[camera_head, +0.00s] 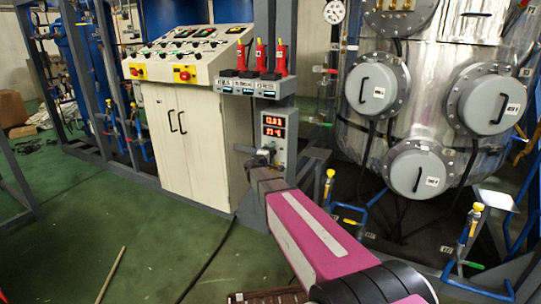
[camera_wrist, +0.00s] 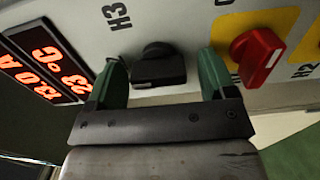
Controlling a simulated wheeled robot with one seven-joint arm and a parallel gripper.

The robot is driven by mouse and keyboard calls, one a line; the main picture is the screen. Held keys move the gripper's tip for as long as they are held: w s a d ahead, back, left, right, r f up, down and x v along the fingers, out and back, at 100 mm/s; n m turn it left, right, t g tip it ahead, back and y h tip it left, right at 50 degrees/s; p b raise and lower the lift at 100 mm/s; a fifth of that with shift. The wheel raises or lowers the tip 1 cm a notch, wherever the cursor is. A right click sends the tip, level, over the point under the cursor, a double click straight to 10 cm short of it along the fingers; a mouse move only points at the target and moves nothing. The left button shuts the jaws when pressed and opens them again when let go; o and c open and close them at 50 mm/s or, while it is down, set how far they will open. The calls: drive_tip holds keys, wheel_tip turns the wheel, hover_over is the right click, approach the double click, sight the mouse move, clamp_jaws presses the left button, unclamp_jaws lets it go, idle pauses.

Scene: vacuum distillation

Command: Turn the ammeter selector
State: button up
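A black selector knob (camera_wrist: 158,68) is on the pale panel beside the label H3 in the wrist view. I take it to be the ammeter selector. My gripper (camera_wrist: 162,62) is open, with one green finger on each side of the knob. Gaps show between both fingers and the knob. A red digital display (camera_wrist: 42,65) with a current and a temperature reading is at the left. In the head view the display (camera_head: 273,126) is on the narrow grey box, with my gripper (camera_head: 262,153) just below it. The knob is hidden there by my gripper.
A red knob (camera_wrist: 257,55) on a yellow plate sits right of my right finger, near label H2. Red-handled devices (camera_head: 260,58) stand on a shelf above the box. A cream cabinet (camera_head: 185,140) is to the left, and a metal vessel (camera_head: 430,95) to the right.

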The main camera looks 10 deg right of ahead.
drive_tip(key=v, duration=1)
drive_tip(key=shift+s+a, duration=0.2)
drive_tip(key=shift+s, duration=0.1)
drive_tip(key=s+d+f+m+g+y, duration=0.1)
drive_tip(key=s+d+f+m+g, duration=0.35)
drive_tip(key=s, duration=0.25)
drive_tip(key=s+d+f+m+g+y, duration=0.1)
drive_tip(key=s+d+f+m+g, duration=0.2)
drive_tip(key=s+d+f+g, duration=0.4)
drive_tip(key=s+a+f+m+g+y, duration=0.1)
drive_tip(key=s+a+f+y, duration=0.1)
drive_tip(key=s+y, duration=0.2)
drive_tip(key=s+a+f+m+g+y, duration=0.2)
drive_tip(key=s+a+f+y, duration=0.1)
drive_tip(key=s, duration=0.8)
drive_tip(key=shift+y, duration=0.8)
